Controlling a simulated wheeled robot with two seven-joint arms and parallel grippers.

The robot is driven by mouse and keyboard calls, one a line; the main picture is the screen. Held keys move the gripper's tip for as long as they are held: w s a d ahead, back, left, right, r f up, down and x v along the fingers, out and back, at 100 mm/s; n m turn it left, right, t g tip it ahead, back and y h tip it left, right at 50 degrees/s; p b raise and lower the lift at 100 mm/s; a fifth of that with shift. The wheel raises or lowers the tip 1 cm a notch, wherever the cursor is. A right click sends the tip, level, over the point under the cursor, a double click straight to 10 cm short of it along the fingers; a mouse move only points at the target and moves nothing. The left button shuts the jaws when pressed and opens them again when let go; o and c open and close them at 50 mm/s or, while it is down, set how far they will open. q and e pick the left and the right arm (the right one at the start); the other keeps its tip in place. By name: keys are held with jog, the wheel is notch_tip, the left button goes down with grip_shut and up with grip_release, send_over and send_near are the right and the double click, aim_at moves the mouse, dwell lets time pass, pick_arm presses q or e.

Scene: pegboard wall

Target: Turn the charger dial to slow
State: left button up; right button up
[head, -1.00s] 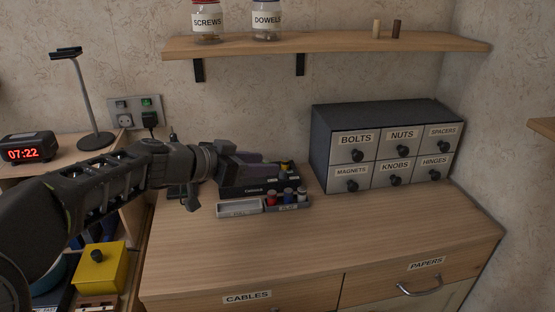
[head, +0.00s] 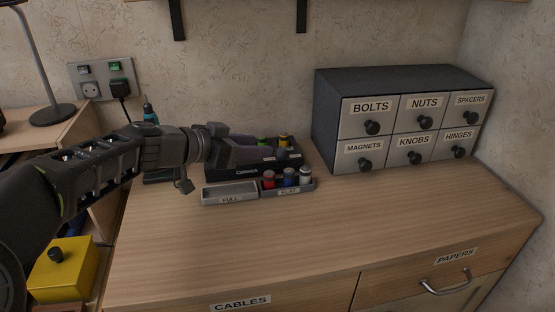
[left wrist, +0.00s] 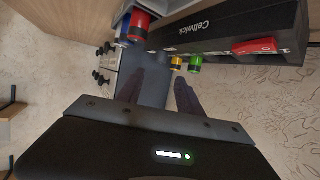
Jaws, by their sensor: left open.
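The charger (head: 248,173) is a black box marked Cellwick on the desk, below and behind my left gripper. In the left wrist view the charger (left wrist: 215,28) is at the top, with a red part (left wrist: 255,46) on its face that may be its dial; its setting is unreadable. My left gripper (head: 284,153) is open and empty, over the charger in the head view. Its fingers (left wrist: 158,92) are apart from the charger in the wrist view. My right gripper is out of view.
In front of the charger are an empty tray marked FULL (head: 230,198) and a tray marked FLAT (head: 290,190) holding red, blue and white batteries. A drawer cabinet (head: 328,120) stands right. A yellow box (head: 70,265) is at left. The front desktop is clear.

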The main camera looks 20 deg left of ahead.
aim_at(282, 148)
pick_arm(q)
jog(key=shift+f, duration=0.35)
jog(key=shift+x, duration=3.95)
grip_shut()
